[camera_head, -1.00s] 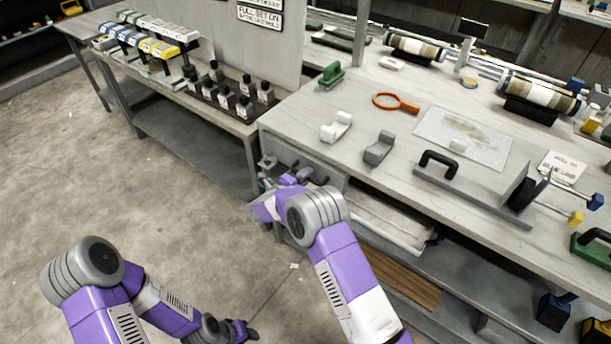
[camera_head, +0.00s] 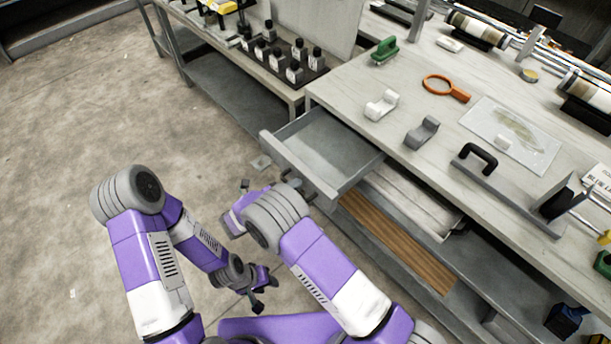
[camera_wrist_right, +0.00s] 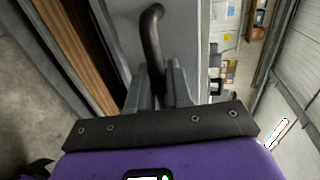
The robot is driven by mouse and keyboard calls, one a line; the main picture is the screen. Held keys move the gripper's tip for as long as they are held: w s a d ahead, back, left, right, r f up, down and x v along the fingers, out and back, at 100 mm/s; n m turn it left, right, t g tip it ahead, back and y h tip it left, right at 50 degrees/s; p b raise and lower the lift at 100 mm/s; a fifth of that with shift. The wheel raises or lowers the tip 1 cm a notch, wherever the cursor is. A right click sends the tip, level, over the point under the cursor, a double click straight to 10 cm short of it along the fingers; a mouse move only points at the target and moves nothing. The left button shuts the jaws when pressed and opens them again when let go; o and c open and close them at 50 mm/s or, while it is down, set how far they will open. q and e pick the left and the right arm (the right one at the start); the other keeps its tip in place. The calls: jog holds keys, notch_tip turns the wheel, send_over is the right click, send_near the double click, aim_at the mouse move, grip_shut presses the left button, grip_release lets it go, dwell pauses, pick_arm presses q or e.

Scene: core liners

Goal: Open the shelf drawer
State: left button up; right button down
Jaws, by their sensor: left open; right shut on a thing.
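The grey drawer (camera_head: 325,150) under the workbench stands pulled out, and its inside looks empty in the head view. Its dark curved handle (camera_wrist_right: 152,35) shows on the grey drawer front in the wrist view. My right gripper (camera_wrist_right: 158,88) is shut on the lower part of this handle. In the head view my right forearm and hand hide most of the grip. My left gripper (camera_head: 262,287) is open and empty, low over the floor, apart from the drawer.
The workbench top (camera_head: 340,85) bears a green-handled tool (camera_head: 384,50), an orange ring tool (camera_head: 445,88), and white (camera_head: 381,105) and grey (camera_head: 421,132) holders. A lower shelf with brown boards (camera_head: 400,243) lies under the drawer. The floor (camera_head: 60,150) at left is clear.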

jog(key=shift+s+a, duration=0.35)
jog(key=shift+a, duration=0.1)
jog(key=c, duration=1.2)
grip_release()
